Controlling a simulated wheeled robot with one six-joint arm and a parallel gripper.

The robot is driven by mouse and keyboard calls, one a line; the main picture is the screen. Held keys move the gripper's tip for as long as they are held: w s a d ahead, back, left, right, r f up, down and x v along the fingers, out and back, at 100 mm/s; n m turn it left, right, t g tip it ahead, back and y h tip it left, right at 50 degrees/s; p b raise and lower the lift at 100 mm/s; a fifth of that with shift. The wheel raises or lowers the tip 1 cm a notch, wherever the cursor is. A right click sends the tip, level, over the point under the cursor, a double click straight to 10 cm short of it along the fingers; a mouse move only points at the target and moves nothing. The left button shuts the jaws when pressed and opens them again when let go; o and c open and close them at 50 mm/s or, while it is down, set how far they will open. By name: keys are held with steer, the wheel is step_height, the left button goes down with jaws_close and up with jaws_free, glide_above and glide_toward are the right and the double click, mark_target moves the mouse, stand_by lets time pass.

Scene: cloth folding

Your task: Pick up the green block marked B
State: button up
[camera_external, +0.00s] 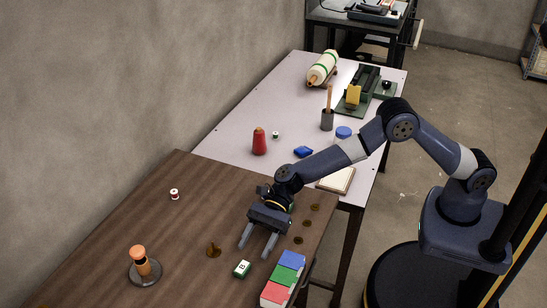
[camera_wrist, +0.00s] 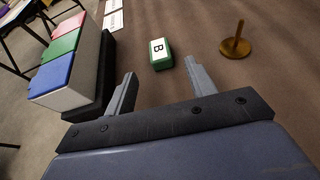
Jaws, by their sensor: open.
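The green block marked B (camera_external: 241,269) lies on the brown wooden table. It has a white face with a black B, seen in the wrist view (camera_wrist: 160,54) just beyond my fingertips and roughly between their lines. My gripper (camera_external: 258,249) is open and empty above the table, its two fingers pointing toward the block. In the wrist view both fingers of my gripper (camera_wrist: 160,70) show, spread apart with a gap between them. The block is apart from both fingers.
A box with blue, green and red tops (camera_external: 283,278) stands right of the block, near the table edge. A small brass peg (camera_external: 213,249) stands to the left. Farther left is an orange-topped stand (camera_external: 142,267).

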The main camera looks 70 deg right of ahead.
mark_target(247, 261)
steer(key=x, duration=0.4)
steer(key=shift+a+f, duration=0.1)
steer(key=shift+a, duration=0.05)
steer(key=c, duration=1)
